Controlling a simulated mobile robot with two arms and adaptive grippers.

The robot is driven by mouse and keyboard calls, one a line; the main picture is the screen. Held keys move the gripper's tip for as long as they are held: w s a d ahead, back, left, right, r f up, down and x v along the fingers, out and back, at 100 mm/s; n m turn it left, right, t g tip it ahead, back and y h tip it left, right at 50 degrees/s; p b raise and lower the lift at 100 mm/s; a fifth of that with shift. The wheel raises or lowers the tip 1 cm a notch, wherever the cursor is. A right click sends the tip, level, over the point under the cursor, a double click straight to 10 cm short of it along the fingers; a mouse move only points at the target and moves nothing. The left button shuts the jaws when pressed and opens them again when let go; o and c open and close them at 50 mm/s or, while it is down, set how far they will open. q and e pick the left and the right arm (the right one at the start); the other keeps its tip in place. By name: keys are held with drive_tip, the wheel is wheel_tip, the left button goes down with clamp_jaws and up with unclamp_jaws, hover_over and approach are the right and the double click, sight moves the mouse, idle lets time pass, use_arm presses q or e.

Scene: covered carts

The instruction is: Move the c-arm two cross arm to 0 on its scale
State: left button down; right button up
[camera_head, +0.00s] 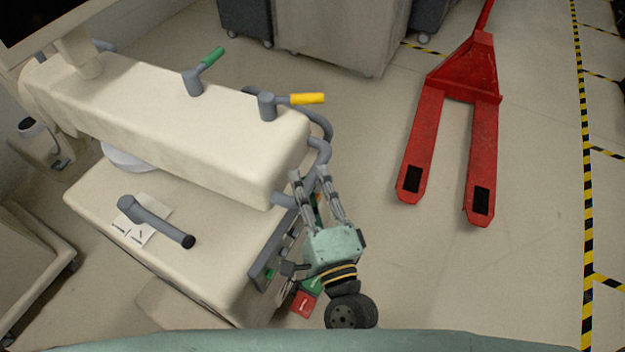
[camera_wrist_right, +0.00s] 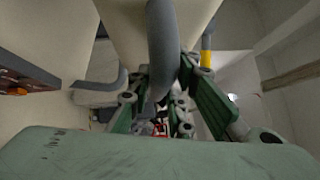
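The c-arm cart (camera_head: 160,215) is a cream body at left in the head view. Its cream cross arm (camera_head: 170,115) lies above it, with a green-tipped lever (camera_head: 203,70) and a yellow-tipped lever (camera_head: 292,99) on top. A grey tube handle (camera_head: 322,152) loops out from the arm's right end. My right gripper (camera_head: 311,180) is at this handle with its fingers apart. In the right wrist view the grey tube handle (camera_wrist_right: 162,45) runs between the fingers; I cannot tell whether they touch it. No scale can be read. My left gripper is not in view.
A grey lever (camera_head: 155,222) sits on the cart's top beside a white label. A red pallet jack (camera_head: 455,110) stands at the right. Grey cabinets (camera_head: 335,35) stand at the back. The floor between the cart and the striped line is otherwise clear.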

drive_tip(key=o, duration=0.4)
drive_tip(key=shift+w+f, duration=0.1)
drive_tip(key=shift+w, duration=0.3)
drive_tip(key=shift+s, duration=0.15)
drive_tip(key=v, duration=1.2)
